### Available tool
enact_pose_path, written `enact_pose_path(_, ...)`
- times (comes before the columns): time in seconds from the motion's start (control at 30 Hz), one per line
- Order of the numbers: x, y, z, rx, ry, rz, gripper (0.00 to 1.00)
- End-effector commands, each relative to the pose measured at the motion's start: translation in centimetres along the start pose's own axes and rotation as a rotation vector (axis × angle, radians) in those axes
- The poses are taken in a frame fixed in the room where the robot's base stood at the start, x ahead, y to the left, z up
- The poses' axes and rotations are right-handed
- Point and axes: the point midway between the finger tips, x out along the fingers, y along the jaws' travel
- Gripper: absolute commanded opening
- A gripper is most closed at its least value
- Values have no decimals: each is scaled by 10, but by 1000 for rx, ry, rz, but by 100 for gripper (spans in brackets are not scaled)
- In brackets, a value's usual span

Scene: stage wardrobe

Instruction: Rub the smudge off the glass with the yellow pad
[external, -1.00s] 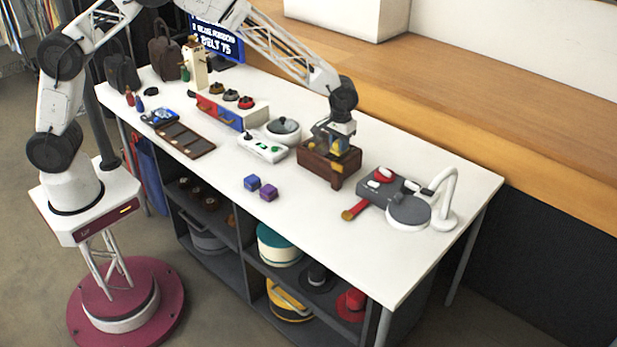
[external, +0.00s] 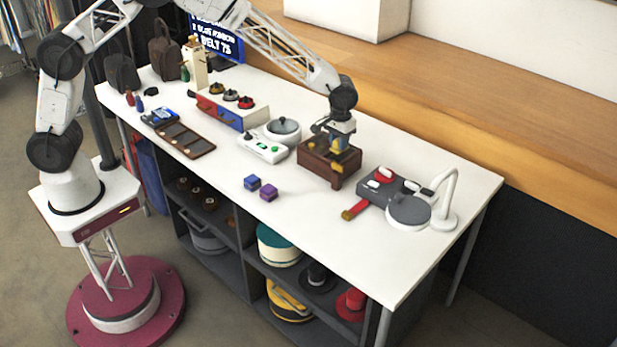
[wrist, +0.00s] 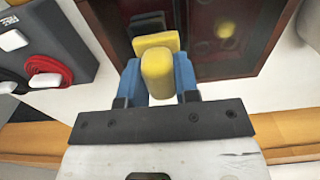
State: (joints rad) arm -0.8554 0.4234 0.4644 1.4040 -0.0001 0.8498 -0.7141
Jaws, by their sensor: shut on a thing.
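My gripper (external: 338,146) is at the brown wooden case (external: 312,165) on the white table. In the wrist view, its blue fingers (wrist: 160,80) are shut on the yellow pad (wrist: 158,72). A second yellow face shows just beyond it; I cannot tell whether it is part of the pad. The case's dark glass (wrist: 245,50) lies right of the fingers inside a red-brown frame. A small yellowish spot (wrist: 226,29) and faint round marks show on or through the glass; I cannot tell which is the smudge. Whether the pad touches the glass is unclear.
A grey device (external: 378,187) with red and white parts and a white curved lamp (external: 448,195) stand right of the case. A white scale-like device (external: 263,148) and round pot (external: 283,130) stand left. The table's front right is clear.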

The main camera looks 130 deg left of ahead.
Motion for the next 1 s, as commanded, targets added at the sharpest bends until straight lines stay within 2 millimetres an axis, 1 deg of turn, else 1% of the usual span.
enact_pose_path(0.07,0,-8,0,-2,-1,-1,10)
enact_pose_path(0.13,-3,-7,0,-1,0,0,10)
enact_pose_path(0.2,-22,-7,0,0,2,2,10)
enact_pose_path(0.27,-25,-7,0,-1,1,1,10)
enact_pose_path(0.8,-72,-7,0,0,0,0,10)
enact_pose_path(1.0,-80,-7,0,0,0,0,10)
